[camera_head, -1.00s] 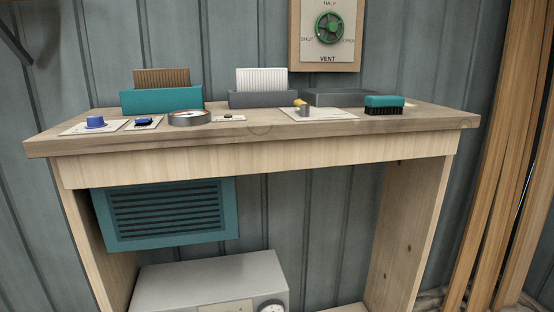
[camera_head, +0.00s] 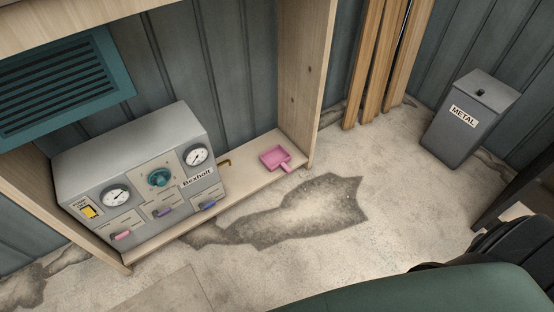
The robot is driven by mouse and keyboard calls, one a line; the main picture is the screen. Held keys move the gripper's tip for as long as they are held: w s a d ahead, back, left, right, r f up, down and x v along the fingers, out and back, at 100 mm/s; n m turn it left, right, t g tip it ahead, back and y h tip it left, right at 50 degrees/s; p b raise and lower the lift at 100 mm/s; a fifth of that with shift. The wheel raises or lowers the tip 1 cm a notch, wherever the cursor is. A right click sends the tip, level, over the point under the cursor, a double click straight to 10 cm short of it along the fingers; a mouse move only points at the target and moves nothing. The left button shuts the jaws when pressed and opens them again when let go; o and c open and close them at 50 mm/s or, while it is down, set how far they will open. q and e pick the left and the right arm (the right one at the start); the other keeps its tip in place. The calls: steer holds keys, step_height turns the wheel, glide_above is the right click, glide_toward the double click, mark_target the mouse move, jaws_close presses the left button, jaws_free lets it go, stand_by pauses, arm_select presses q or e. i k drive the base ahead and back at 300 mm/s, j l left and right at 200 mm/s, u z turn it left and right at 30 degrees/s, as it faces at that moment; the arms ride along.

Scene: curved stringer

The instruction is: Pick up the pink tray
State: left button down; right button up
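The pink tray (camera_head: 275,155) is a small, shallow square pan with a short handle pointing towards the lower right. It lies on the low wooden shelf (camera_head: 238,187) under the workbench, near the right upright, and its handle reaches to about the shelf's front edge. Neither of my grippers is in view.
A grey control box (camera_head: 140,170) with gauges and a teal knob stands on the shelf, left of the tray. A small brown hook-like piece (camera_head: 224,163) lies between them. A grey METAL bin (camera_head: 470,118) stands at right. A green padded surface (camera_head: 440,292) fills the lower right.

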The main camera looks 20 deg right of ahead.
mark_target(277, 157)
steer(key=i+l, duration=0.15)
steer(key=l, duration=0.25)
steer(key=i+l+u, duration=0.1)
steer(key=l, duration=0.3)
steer(key=i+l, duration=0.2)
steer(key=l, duration=0.25)
steer(key=i+l+u, duration=0.1)
steer(key=l, duration=0.3)
